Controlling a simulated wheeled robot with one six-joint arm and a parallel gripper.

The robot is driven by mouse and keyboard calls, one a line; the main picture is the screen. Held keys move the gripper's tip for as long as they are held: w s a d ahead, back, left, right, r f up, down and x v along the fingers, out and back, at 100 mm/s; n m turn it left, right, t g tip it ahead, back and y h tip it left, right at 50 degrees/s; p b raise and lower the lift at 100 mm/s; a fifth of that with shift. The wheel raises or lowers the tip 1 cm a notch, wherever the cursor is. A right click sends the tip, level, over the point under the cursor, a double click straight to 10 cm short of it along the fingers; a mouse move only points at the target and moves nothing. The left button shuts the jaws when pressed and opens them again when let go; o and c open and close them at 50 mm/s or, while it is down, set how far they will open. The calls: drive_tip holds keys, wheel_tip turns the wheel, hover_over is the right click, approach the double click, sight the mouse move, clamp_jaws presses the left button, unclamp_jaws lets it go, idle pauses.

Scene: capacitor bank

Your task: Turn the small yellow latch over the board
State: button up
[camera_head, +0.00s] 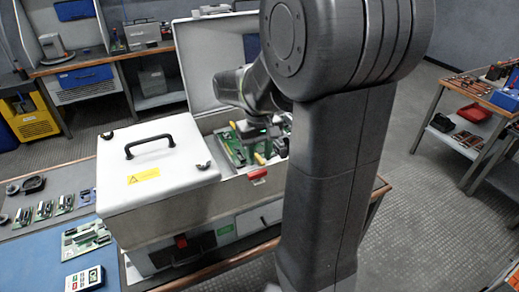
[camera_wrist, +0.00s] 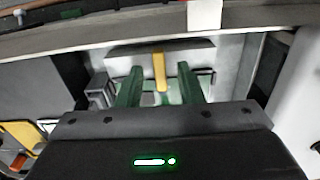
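In the wrist view a small yellow latch (camera_wrist: 160,72) stands upright in the picture, between the two fingers of my gripper (camera_wrist: 160,88). The fingers are apart, with a visible gap on each side of the latch. The latch's lower end is hidden behind the gripper body. In the head view my gripper (camera_head: 262,137) is over the open box part with the green board (camera_head: 232,146). A yellow piece (camera_head: 259,158) shows just below the gripper; I cannot tell surely that it is the same latch. My arm hides part of the board area.
The white-lidded metal case (camera_head: 150,195) has a black handle, and its raised lid panel (camera_head: 205,65) stands behind the board. A red piece (camera_head: 258,176) is on the case's front edge. A blue mat (camera_head: 40,262) lies left; a cart (camera_head: 478,130) stands right.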

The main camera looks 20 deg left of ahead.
sight(260, 158)
wheel_tip(260, 158, up, 14)
idle(0.4)
drive_tip(key=shift+f, duration=0.15)
wheel_tip(260, 158, down, 14)
drive_tip(key=shift+r, duration=0.1)
idle(0.6)
drive_tip(key=shift+r, duration=0.1)
